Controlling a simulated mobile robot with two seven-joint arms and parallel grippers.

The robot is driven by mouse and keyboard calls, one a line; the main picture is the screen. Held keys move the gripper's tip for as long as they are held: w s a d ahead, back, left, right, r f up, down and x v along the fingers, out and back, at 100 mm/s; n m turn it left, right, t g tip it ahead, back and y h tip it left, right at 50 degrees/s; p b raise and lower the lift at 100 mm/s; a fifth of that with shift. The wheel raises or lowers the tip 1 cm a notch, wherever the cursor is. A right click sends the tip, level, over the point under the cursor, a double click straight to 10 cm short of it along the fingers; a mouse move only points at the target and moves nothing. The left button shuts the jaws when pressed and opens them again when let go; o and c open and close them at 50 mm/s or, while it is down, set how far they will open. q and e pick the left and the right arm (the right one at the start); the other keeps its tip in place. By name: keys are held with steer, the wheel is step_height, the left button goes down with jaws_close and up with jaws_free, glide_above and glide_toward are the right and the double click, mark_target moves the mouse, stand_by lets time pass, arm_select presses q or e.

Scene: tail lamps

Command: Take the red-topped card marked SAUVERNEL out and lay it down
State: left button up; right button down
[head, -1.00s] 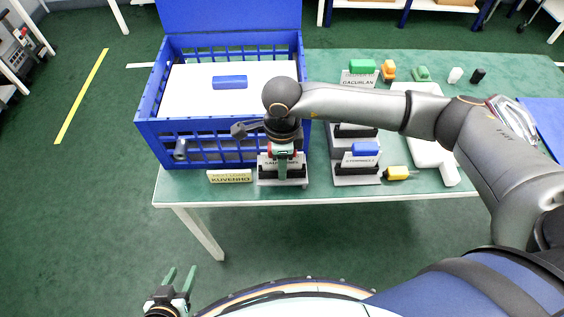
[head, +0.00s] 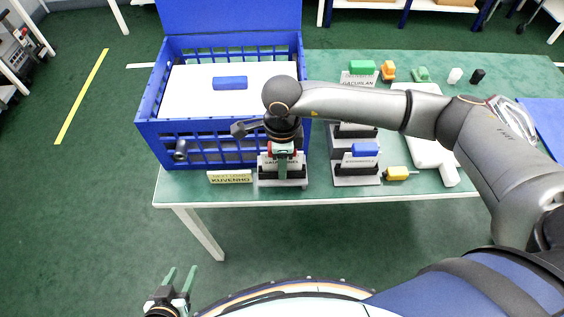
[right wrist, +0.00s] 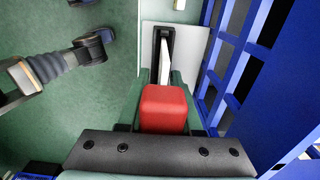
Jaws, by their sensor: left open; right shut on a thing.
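The red-topped card (head: 272,162) stands upright at the dark holder (head: 294,172) on a grey base, near the table's front edge. Its lettering is partly covered by my gripper. My right gripper (head: 283,150) comes down from above and is shut on the card's red top. In the right wrist view the red top (right wrist: 163,108) sits between the fingers, and the white card (right wrist: 167,62) runs down toward the black holder (right wrist: 157,36). I cannot tell how deep it sits. My left gripper (head: 180,277) is open and empty, low over the floor.
A blue crate (head: 150,128) with a white panel stands close behind and left. A KUVENHO plate (head: 230,178) lies left of the holder. Another holder with a blue-topped card (head: 365,150) and a yellow piece (head: 397,173) are to the right. My right arm covers the table's middle.

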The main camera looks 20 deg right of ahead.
steer(key=shift+r+p, duration=0.45)
steer(key=shift+r, duration=0.65)
steer(key=shift+r, duration=0.25)
steer(key=shift+r+p, duration=0.75)
steer(key=shift+r, duration=0.35)
